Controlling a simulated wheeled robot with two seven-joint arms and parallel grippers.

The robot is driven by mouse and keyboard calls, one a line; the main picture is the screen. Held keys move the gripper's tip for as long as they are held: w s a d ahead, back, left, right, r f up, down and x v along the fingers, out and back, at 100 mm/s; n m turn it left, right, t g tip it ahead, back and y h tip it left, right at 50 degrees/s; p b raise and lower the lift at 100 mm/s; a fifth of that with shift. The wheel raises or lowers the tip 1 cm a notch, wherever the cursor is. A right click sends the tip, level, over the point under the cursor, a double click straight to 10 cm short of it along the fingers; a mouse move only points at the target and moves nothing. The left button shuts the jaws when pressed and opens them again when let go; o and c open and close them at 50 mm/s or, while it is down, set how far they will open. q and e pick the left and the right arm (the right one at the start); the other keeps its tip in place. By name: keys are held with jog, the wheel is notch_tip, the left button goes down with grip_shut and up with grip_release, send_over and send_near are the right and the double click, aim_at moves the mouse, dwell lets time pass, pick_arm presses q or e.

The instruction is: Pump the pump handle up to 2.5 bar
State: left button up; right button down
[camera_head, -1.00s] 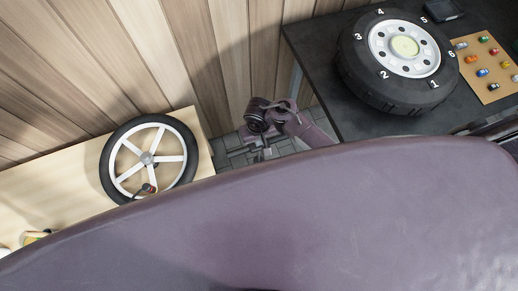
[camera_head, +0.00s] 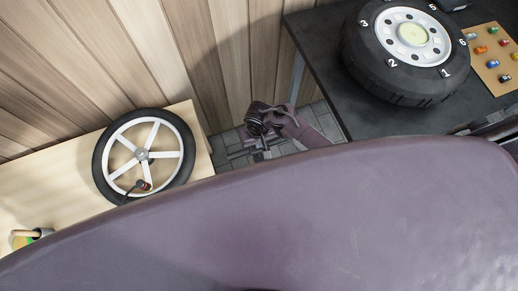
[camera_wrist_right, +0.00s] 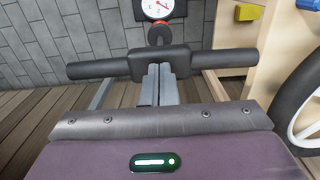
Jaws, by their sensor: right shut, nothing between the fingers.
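The pump handle (camera_wrist_right: 160,63) is a black T-bar with two round grips and a thick middle block, level across the right wrist view. The round white pump gauge (camera_wrist_right: 157,9) shows behind it at the top edge, partly cut off; its reading is too small to tell. My right gripper (camera_wrist_right: 158,72) is shut and empty, its grey fingers pointing at the middle block. I cannot tell whether the tips touch it. In the head view, my right gripper (camera_head: 262,146) is low by the plank wall, small and partly dark. My left gripper is not in view.
A spoked wheel (camera_head: 184,183) lies on a pale wooden bench (camera_head: 60,185) at left. A dark table (camera_head: 330,60) at right holds a numbered car tyre (camera_head: 400,85) and a board of coloured parts (camera_head: 493,60). A yellow block (camera_wrist_right: 249,12) shows beside the pump.

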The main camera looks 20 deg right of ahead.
jog(key=shift+f+b, duration=2.55)
jog(key=shift+f, duration=1.25)
notch_tip(320, 180, up, 17)
jog(key=p, duration=1.8)
